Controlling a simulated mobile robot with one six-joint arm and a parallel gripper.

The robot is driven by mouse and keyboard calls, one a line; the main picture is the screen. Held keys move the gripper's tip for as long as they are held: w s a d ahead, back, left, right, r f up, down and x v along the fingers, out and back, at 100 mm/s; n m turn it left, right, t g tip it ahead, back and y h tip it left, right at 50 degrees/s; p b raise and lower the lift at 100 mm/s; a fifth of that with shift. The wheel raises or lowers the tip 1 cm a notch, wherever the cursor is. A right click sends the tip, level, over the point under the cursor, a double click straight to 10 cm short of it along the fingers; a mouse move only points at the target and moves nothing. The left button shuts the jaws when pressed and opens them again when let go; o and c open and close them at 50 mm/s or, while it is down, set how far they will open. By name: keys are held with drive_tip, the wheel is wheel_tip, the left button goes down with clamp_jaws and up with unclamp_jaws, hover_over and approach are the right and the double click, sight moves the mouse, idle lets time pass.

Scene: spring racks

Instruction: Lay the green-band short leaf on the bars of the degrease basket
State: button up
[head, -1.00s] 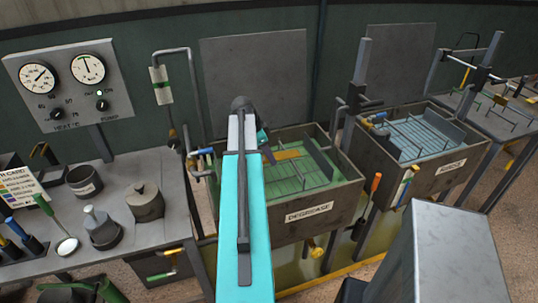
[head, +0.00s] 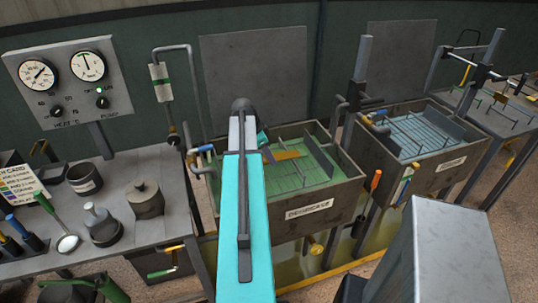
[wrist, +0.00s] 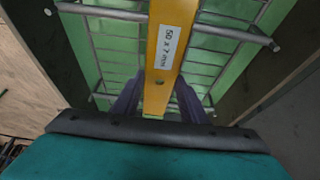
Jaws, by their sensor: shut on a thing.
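My gripper (wrist: 159,98) is shut on a yellow-orange leaf (wrist: 164,60) with a white label reading "50 x 7 mm". The leaf points away from the fingers over the wire bars (wrist: 100,13) of the degrease basket. A green band on it cannot be made out. In the head view the leaf (head: 289,155) shows inside the outline of the degrease tank (head: 340,196), above the basket bars (head: 290,181). My gripper (head: 263,143) is partly hidden behind my arm. Whether the leaf touches the bars cannot be told.
The tank's walls rise around the basket, and an upright dark plate (head: 322,155) stands at its right. A second tank (head: 410,165) with a blue interior is to the right. A bench (head: 110,215) with pots and tools is at the left.

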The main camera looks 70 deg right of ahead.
drive_tip(key=o, duration=1.4)
drive_tip(key=shift+r, duration=0.1)
drive_tip(key=shift+r+p, duration=0.45)
drive_tip(key=b+v, duration=0.3)
drive_tip(key=v, duration=0.8)
drive_tip(key=shift+w+r, duration=0.2)
drive_tip(key=shift+r, duration=0.15)
drive_tip(key=shift+s+a, duration=0.1)
drive_tip(key=shift+a, duration=0.05)
